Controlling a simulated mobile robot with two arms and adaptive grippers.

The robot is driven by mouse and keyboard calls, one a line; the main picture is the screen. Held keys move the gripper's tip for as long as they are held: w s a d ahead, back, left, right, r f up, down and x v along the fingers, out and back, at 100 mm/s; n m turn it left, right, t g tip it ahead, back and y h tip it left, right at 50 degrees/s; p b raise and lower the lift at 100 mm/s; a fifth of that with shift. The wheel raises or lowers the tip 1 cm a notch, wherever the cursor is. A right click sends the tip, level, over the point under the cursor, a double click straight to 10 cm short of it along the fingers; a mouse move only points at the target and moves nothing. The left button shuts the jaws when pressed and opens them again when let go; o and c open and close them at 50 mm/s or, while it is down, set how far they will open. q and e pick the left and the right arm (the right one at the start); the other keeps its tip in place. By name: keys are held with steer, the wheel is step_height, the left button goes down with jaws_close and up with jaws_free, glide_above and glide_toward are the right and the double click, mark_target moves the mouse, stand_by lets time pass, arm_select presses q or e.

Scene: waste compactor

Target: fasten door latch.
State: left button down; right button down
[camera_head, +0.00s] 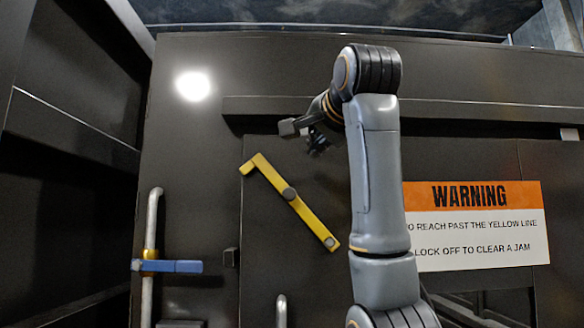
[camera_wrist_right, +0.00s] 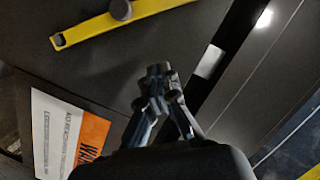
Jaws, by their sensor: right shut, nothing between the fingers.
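A yellow latch bar (camera_head: 305,212) is mounted on the dark door (camera_head: 275,265) and slants from upper left to lower right. It has a round grey knob near its middle, a grey round piece at its lower end and a short hooked upper end. It also shows in the right wrist view (camera_wrist_right: 85,30). My right gripper (camera_head: 317,148) is shut and empty, above and to the right of the bar's upper part, apart from it. Its closed fingers show in the right wrist view (camera_wrist_right: 157,75). My left gripper is not in view.
A blue handle (camera_head: 170,266) sits on a vertical grey rod (camera_head: 149,220) at the left. A small black block (camera_head: 231,257) is by the door's left edge. A warning sign (camera_head: 480,225) is right of my arm. A horizontal beam (camera_head: 450,110) runs above the door.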

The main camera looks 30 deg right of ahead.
mark_target(289, 180)
steer(key=p+x, duration=0.4)
steer(key=x, duration=0.4)
steer(key=shift+d+r, duration=0.1)
steer(key=shift+w+a+f, duration=0.2)
steer(key=shift+a+f, duration=0.25)
steer(key=shift+w+a+f, duration=0.15)
steer(key=shift+a+f, duration=0.3)
steer(key=shift+f, duration=0.05)
steer(key=shift+w+a+f+p, duration=0.15)
steer(key=shift+a+f+p, duration=0.2)
steer(key=shift+a+f, duration=0.25)
steer(key=shift+r, duration=0.1)
steer(key=shift+d, duration=0.1)
